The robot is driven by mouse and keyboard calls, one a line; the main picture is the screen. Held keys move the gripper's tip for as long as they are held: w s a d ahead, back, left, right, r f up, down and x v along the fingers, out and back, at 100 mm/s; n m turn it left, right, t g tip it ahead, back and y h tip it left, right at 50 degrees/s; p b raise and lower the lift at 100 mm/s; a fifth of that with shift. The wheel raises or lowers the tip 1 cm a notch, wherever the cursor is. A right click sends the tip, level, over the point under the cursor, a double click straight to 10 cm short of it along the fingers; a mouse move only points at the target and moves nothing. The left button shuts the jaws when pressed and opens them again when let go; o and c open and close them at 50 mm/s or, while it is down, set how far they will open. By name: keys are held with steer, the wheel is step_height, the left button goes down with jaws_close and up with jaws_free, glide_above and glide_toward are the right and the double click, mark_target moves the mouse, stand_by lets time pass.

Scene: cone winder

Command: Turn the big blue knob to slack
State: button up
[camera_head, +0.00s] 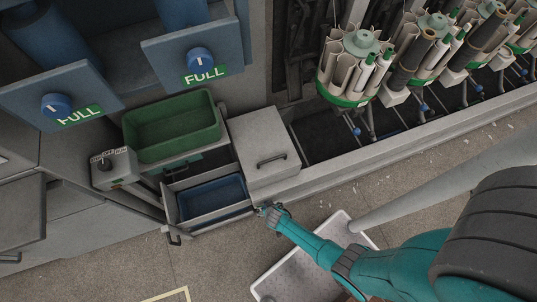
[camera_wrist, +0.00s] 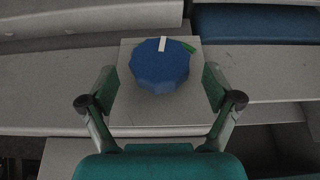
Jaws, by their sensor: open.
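The big blue knob (camera_wrist: 160,66) sits on a light grey square plate (camera_wrist: 160,112) in the wrist view. Its white pointer mark points up, and a green sector shows behind its upper right edge. My gripper (camera_wrist: 160,84) is open, with one finger left and one right of the knob, apart from it. Nothing is between the fingers except the view of the knob. In the head view my gripper (camera_head: 266,209) is low beside the open drawer, and I cannot make out this knob there. No label on the plate is readable.
Two blue knobs (camera_head: 201,58) (camera_head: 56,105) sit on panels marked FULL. A green bin (camera_head: 172,151), an open drawer with a blue tray (camera_head: 212,199) and a grey box with a handle (camera_head: 262,140) stand near my gripper. A pale tray (camera_head: 290,280) lies on the floor.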

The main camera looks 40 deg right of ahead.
steer(key=shift+x, duration=1.1)
steer(key=c, duration=1.1)
